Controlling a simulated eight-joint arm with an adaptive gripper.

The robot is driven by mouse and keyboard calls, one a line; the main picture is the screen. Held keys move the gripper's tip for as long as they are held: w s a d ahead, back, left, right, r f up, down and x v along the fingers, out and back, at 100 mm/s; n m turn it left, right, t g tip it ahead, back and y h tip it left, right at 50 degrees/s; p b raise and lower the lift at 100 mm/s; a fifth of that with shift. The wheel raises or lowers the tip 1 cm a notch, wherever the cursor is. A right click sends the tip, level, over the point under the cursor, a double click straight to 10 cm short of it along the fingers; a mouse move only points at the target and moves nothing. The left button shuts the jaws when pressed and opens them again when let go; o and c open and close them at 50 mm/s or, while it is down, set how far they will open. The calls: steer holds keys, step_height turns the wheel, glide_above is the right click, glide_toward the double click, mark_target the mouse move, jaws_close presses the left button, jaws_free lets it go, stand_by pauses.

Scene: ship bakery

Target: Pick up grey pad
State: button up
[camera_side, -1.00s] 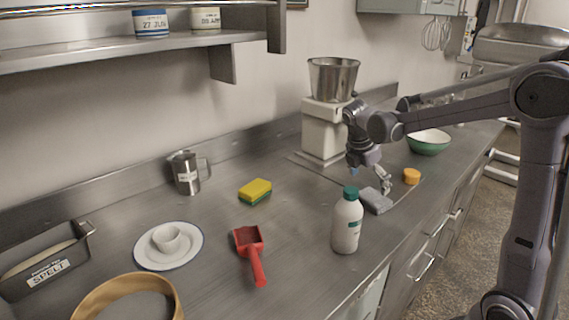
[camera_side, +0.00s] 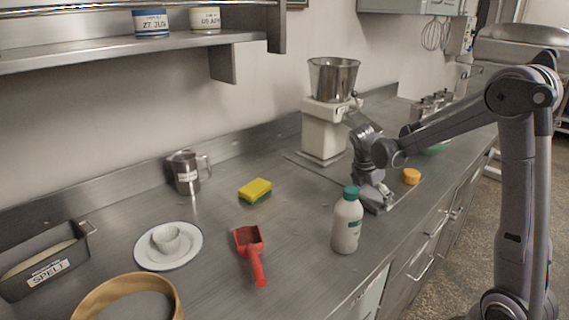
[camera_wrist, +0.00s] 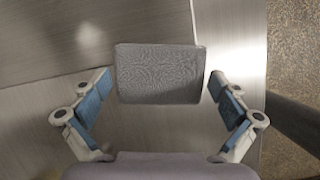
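The grey pad (camera_wrist: 160,72) lies on the steel counter. In the wrist view it sits between and just ahead of the two blue-padded fingers of my gripper (camera_wrist: 160,95), with a gap on each side. The gripper is open and empty. In the side view my gripper (camera_side: 376,202) is low over the pad's place on the counter, behind the white bottle, and it hides most of the pad.
A white bottle with a green cap (camera_side: 347,220) stands close in front of my gripper. An orange lid-like piece (camera_side: 411,176) lies to its right. A mixer (camera_side: 325,130) stands behind. A yellow-green sponge (camera_side: 255,190) and red scoop (camera_side: 250,245) lie left.

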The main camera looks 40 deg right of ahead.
steer(key=c, duration=0.4)
steer(key=shift+r, duration=0.1)
